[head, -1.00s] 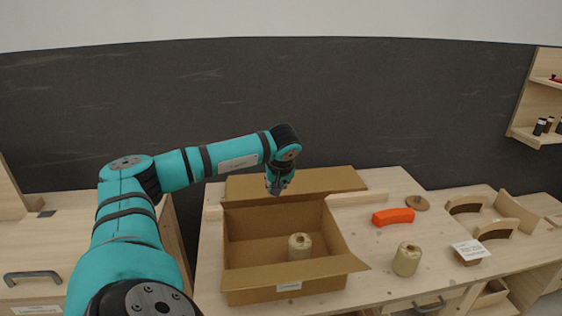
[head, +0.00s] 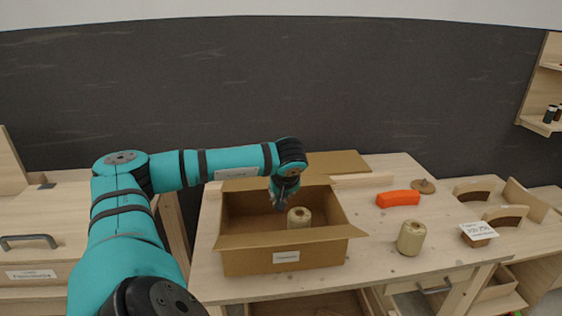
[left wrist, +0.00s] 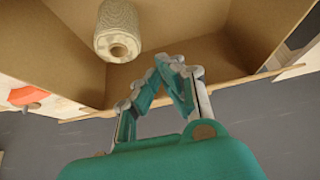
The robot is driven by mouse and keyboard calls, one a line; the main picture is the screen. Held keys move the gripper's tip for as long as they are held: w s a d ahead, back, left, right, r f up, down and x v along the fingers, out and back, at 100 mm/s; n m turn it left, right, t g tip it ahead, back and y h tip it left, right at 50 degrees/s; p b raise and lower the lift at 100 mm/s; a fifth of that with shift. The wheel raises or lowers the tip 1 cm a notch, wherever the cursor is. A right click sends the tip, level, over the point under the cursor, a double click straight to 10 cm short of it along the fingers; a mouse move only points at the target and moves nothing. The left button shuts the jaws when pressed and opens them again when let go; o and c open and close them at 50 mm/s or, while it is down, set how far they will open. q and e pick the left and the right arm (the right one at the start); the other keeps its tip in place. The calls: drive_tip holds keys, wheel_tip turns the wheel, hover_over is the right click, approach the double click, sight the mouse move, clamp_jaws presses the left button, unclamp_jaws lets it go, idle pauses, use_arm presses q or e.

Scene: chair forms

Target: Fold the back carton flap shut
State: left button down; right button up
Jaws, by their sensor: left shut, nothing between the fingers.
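The open cardboard carton (head: 245,262) stands on the workbench. Its back flap (head: 345,162) leans outward behind the opening, partly hidden by my left arm. The front flap (head: 250,240) slopes outward, and the right flap (head: 344,207) is also splayed out. My left gripper (head: 279,207) is shut and empty, pointing down at the carton's opening near its back side. In the left wrist view the shut fingers (left wrist: 170,62) show against the cardboard; contact with it cannot be told. My right gripper is not in view.
A twine spool (head: 299,218) stands inside the carton, close to my left gripper. A second spool (head: 411,238), an orange object (head: 398,198), a round wooden disc (head: 424,186) and a labelled block (head: 479,235) lie to the right. A dark wall (head: 400,90) rises behind the bench.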

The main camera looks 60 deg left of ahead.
use_arm(q)
drive_tip(key=shift+d+f, duration=0.1)
drive_tip(key=shift+f, duration=0.2)
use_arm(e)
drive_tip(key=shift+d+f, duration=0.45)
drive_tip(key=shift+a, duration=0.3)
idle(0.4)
use_arm(q)
drive_tip(key=shift+r, duration=0.1)
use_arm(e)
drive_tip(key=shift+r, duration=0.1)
use_arm(q)
drive_tip(key=shift+r+p, duration=0.45)
drive_tip(key=shift+r, duration=0.35)
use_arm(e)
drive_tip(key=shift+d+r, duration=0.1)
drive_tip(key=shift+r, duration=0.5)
